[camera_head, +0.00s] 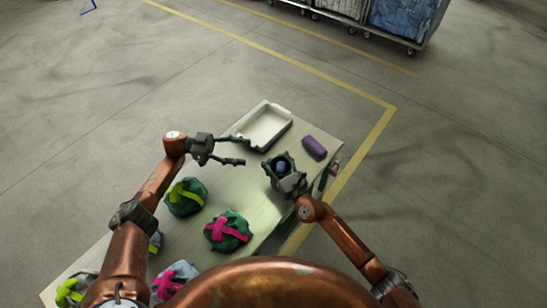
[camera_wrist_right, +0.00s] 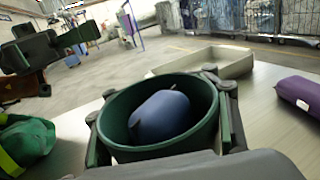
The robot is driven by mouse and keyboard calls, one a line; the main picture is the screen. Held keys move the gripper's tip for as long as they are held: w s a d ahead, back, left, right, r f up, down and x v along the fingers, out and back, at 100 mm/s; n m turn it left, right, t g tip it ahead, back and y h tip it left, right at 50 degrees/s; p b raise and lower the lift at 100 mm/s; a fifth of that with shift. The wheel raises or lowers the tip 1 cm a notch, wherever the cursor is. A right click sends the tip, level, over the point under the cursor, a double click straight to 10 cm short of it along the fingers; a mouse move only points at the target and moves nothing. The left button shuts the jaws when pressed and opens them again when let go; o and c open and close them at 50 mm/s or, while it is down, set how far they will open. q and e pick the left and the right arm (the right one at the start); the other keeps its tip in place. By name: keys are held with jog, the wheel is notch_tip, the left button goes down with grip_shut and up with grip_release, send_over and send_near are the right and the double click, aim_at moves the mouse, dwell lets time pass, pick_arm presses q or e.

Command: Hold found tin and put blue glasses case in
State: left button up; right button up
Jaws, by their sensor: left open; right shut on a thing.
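A dark green round tin (camera_wrist_right: 205,100) stands open side up in front of my right wrist camera. The fingers of my right gripper (camera_head: 281,172) are closed around its sides. The blue glasses case (camera_wrist_right: 160,117) lies inside the tin, tilted, with its upper end near the rim. In the head view it shows as a small blue patch (camera_head: 281,167) in the tin's mouth. My left gripper (camera_head: 246,151) is open and empty, to the left of the tin and apart from it. Its fingers also show at the upper left of the right wrist view.
A white tray (camera_head: 246,128) lies at the table's far end and looks empty. A purple case (camera_head: 314,147) lies right of it. Green bags with pink (camera_head: 214,233) and yellow-green (camera_head: 184,210) straps sit nearer. The pale table (camera_head: 262,196) is bare between bags and tin.

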aim_at(286, 175)
jog(key=o, duration=1.7)
jog(key=shift+s+d+f, duration=0.1)
jog(key=shift+s+d, duration=0.15)
jog(key=shift+s, duration=0.15)
jog(key=v, duration=1.1)
